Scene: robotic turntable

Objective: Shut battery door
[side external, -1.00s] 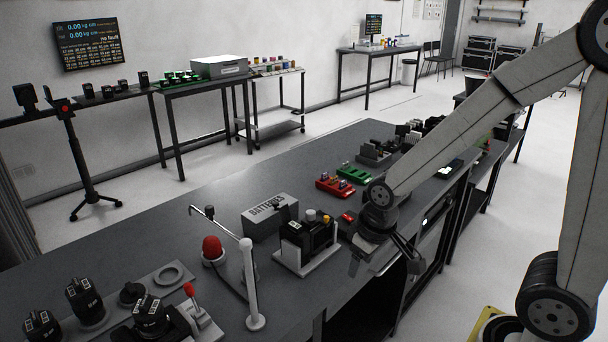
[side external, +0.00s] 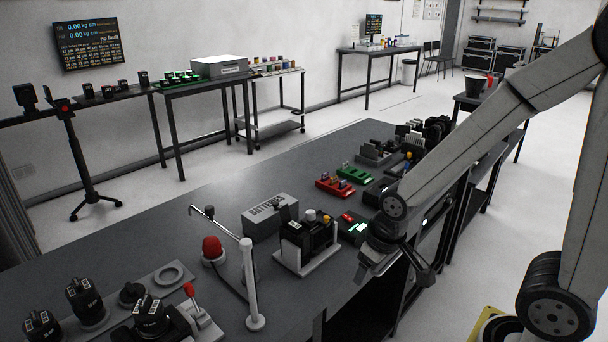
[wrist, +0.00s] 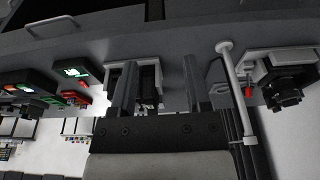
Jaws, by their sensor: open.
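A black device (side external: 308,236) with a yellow-orange part on top sits in a white cradle (side external: 304,264) near the bench's front edge. A dark piece stands up at its left end; I cannot tell whether it is the battery door. In the wrist view the device (wrist: 148,88) shows between and beyond my fingers, partly hidden by the left finger. My gripper (side external: 394,268) is to the right of the device, off the bench's front edge, with its fingers spread and nothing between them. Both fingers also show apart in the wrist view (wrist: 159,66).
A grey box marked BATTERIES (side external: 268,218) stands behind the device. A white post (side external: 250,285) and a red dome (side external: 212,247) stand to its left.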

